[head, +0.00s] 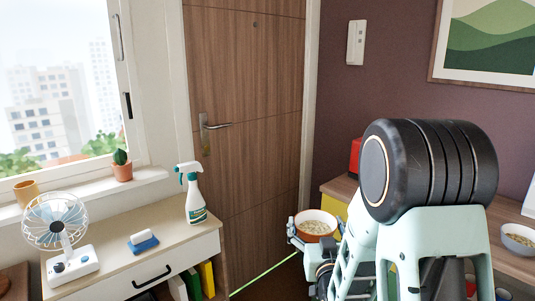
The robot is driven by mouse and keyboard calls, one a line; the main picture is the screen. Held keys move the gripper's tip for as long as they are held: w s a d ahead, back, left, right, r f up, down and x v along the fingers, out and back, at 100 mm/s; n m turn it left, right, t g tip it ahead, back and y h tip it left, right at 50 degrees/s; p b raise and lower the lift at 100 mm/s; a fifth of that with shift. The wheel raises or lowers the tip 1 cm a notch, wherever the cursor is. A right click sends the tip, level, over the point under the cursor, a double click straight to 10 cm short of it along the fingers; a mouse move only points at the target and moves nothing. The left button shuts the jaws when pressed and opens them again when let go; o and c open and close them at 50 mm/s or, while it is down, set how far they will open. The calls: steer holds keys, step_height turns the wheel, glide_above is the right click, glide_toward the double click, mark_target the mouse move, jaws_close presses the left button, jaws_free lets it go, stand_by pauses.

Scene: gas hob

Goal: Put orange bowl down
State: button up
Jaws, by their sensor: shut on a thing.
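The orange bowl (316,229) shows in the head view, right of the door's lower part. It is upright, with pale contents inside. My gripper (314,239) is shut on the bowl, with one finger visible at its left side. The bowl is held in front of the left end of the wooden counter. My arm hides part of the gripper and the bowl's right side.
A wooden counter (511,262) on the right bears a grey bowl (519,247); a red object (355,158) stands at its back.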

step_height(320, 180, up, 23)
steer(key=p, duration=2.2)
steer(key=shift+d, duration=0.25)
steer(key=shift+w+f, duration=0.1)
steer(key=shift+f, duration=0.05)
steer(key=w+d+f+m+g+h+b, duration=0.1)
steer(key=d+f+m+h+b, duration=0.25)
steer(key=d+b, duration=0.45)
steer(key=w+d+f+m+g+h+b, duration=0.15)
steer(key=d+f+h+b, duration=0.3)
steer(key=d, duration=0.75)
steer(key=s+d+f+m+g+h+b, duration=0.2)
steer(key=d+b, duration=0.3)
steer(key=d, duration=0.4)
steer(key=s+d+f+m+g+h+b, duration=0.2)
steer(key=s+d+m+h+b, duration=0.1)
steer(key=d, duration=0.7)
steer(key=shift+s+d+f+m+h+b, duration=0.2)
steer(key=shift+s+m+h+b, duration=0.1)
steer(key=shift+s+h+b, duration=0.65)
steer(key=shift+w+g, duration=0.15)
steer(key=shift+g, duration=0.1)
